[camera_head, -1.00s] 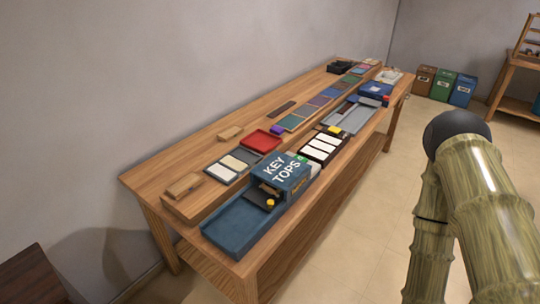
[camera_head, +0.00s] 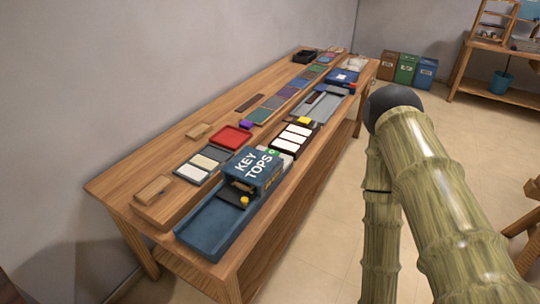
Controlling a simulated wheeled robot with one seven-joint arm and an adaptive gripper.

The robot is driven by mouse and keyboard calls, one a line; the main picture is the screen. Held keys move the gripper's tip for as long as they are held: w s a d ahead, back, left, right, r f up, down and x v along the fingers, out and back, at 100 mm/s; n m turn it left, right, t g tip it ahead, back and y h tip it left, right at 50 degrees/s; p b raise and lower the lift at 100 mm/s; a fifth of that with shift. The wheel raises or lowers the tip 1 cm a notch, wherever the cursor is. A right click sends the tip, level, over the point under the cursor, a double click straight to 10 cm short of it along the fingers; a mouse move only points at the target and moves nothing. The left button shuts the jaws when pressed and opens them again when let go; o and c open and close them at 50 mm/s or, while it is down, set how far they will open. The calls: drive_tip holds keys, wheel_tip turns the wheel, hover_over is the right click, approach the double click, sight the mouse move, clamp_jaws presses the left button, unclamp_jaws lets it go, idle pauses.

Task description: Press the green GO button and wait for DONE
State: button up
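A blue box lettered "KEY TOPS" (camera_head: 254,168) stands at the near part of the long wooden table. A small green button (camera_head: 272,154) sits at the far right corner of its top; its lettering is too small to read. A blue tray (camera_head: 207,227) extends from the box's near side, with a dark part and a yellow knob (camera_head: 244,200) at the opening. I see no DONE sign that I can read. My arm's bamboo-patterned links stand at the right, clear of the table. My gripper is not in view.
The wooden table (camera_head: 105,187) runs along the wall. It holds a red tray (camera_head: 231,137), a rack of white keys (camera_head: 297,135), a grey tray (camera_head: 318,106) and several coloured pads. Bins (camera_head: 406,68) and another table (camera_head: 490,92) stand at the back right. Open floor lies right of the table.

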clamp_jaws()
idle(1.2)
